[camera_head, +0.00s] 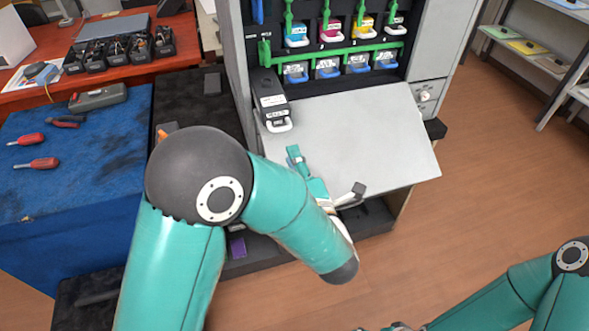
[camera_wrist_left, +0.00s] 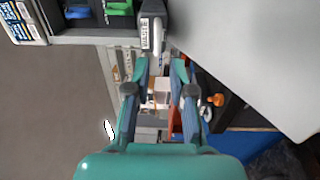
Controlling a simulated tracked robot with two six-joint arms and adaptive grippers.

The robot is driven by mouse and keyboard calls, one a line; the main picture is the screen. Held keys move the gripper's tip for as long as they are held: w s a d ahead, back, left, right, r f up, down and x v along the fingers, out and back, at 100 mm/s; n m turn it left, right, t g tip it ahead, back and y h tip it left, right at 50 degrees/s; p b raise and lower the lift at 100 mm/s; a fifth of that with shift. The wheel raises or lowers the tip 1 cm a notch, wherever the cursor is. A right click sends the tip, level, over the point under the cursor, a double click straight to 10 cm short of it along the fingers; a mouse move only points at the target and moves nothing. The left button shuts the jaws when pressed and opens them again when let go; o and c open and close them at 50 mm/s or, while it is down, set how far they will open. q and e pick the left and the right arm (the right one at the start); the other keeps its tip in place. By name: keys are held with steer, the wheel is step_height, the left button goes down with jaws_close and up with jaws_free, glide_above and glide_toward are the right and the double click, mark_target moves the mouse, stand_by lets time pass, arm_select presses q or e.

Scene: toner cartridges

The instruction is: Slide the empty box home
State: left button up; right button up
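The box (camera_head: 268,92) is dark with a white label and a pale loop handle at its front. It sits at the left side of the open printer and sticks out past the printer's face. In the left wrist view its front, with a label reading WASTE (camera_wrist_left: 146,33), is at the top, just beyond the fingertips. My left gripper (camera_head: 326,173) is open and empty, apart from the box and in front of its handle end; its spread fingers also show in the wrist view (camera_wrist_left: 160,66). My right forearm enters at the lower right; its gripper is mostly cut off.
A lowered grey printer door (camera_head: 355,135) lies right of the box. A green rail (camera_head: 335,52) crosses the printer above several toner slots. A blue-covered table (camera_head: 70,190) with screwdrivers stands left. Open floor (camera_head: 495,170) lies right.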

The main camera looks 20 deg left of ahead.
mark_target(282, 129)
arm_select(q)
steer(key=shift+p+x, duration=0.6)
steer(key=shift+x, duration=4.05)
steer(key=shift+a+r, duration=0.1)
steer(key=shift+r, duration=0.05)
steer(key=shift+c, duration=0.3)
jaws_close()
